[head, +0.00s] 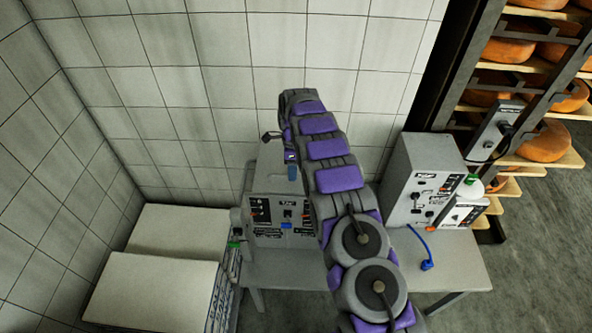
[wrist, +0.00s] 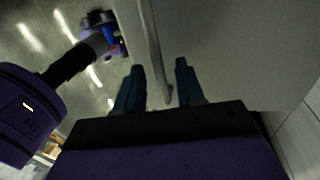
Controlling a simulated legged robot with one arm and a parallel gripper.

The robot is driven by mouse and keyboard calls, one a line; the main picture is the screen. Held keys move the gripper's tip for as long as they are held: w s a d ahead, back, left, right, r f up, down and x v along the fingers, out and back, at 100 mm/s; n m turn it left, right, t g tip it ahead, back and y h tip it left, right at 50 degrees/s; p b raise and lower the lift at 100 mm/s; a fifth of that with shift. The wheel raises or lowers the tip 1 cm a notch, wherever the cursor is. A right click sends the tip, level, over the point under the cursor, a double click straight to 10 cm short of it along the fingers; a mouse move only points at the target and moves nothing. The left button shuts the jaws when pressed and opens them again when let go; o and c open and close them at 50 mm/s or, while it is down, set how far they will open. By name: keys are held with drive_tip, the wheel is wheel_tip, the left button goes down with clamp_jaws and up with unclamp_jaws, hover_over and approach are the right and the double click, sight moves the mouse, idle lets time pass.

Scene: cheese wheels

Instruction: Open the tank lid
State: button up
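My gripper (wrist: 157,82) shows in the wrist view with its two blue fingers spread apart. A thin pale bar (wrist: 148,45) runs down the picture between the fingers, in front of a plain grey surface (wrist: 225,50). I cannot tell whether the bar touches a finger. I cannot clearly make out a tank lid in either view.
A grey table (head: 455,270) carries a second control box (head: 420,175) and a blue cable (head: 427,264) to the right. White stacked blocks (head: 150,290) stand at lower left, near tiled walls. Shelves with orange cheese wheels (head: 508,50) are at upper right.

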sight(301, 180)
drive_tip(key=d, duration=0.2)
drive_tip(key=shift+d+r, duration=0.15)
drive_tip(key=shift+d, duration=0.25)
drive_tip(key=shift+c, duration=0.4)
drive_tip(key=shift+d, duration=0.1)
drive_tip(key=shift+c, duration=0.7)
drive_tip(key=shift+a, duration=0.2)
drive_tip(key=shift+c, duration=0.7)
drive_tip(key=shift+a, duration=1.05)
clamp_jaws()
drive_tip(key=shift+d, duration=0.4)
